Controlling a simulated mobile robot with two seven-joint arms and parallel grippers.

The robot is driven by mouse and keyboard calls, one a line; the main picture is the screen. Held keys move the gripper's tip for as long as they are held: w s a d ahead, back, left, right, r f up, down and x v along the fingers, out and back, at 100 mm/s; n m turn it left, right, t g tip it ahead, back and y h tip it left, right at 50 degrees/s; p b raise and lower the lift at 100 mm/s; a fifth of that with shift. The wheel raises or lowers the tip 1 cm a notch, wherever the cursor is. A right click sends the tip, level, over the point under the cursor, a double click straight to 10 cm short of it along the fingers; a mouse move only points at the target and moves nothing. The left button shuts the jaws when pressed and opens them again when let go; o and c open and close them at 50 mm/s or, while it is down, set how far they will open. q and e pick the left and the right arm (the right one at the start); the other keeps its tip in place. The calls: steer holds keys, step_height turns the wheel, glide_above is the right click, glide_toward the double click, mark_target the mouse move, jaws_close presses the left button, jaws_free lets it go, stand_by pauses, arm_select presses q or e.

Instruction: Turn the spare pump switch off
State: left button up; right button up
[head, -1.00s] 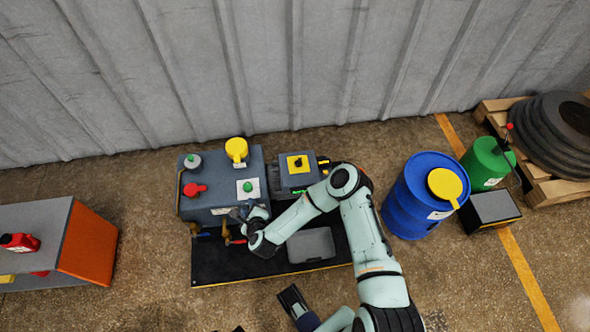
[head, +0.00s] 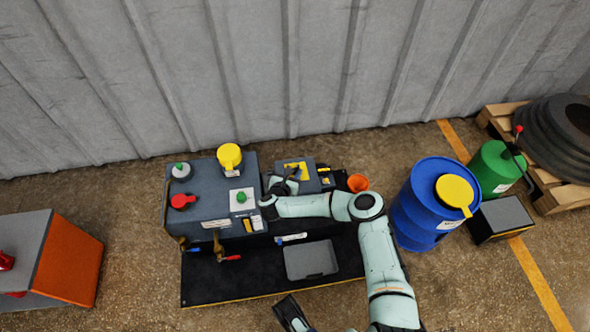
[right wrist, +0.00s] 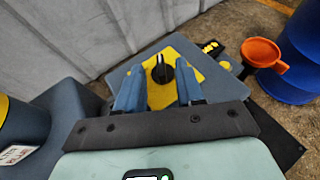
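A black rotary switch (right wrist: 162,72) sits on a yellow plate (right wrist: 187,49) on top of a small blue-grey box; no readable label shows which switch it is. In the head view the same yellow plate (head: 303,166) is partly hidden by my right gripper (head: 291,174). In the right wrist view my right gripper (right wrist: 159,66) is open, with one blue finger to each side of the switch. I cannot tell whether the fingers touch it. My left gripper (head: 292,316) is at the bottom edge of the head view, away from the box; its opening is unclear.
A larger blue-grey cabinet (head: 207,215) with a green button (head: 241,197), red knob (head: 182,201) and yellow cap (head: 229,156) stands left. An orange funnel (head: 358,183) and blue drum (head: 412,205) are right. A grey tray (head: 311,260) lies in front.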

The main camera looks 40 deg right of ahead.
mark_target(297, 165)
steer(key=x, duration=0.3)
steer(key=shift+b, duration=0.4)
arm_select(q)
steer(key=shift+w+a+f, duration=0.25)
steer(key=shift+a+f, duration=0.05)
steer(key=shift+f, duration=0.25)
steer(key=shift+w+a+f, duration=0.2)
steer(key=shift+a+f, duration=0.05)
steer(key=shift+f, duration=0.25)
arm_select(e)
steer(key=shift+w+d+f, duration=0.2)
steer(key=shift+w+d, duration=0.15)
steer(key=shift+d, duration=0.15)
jaws_close()
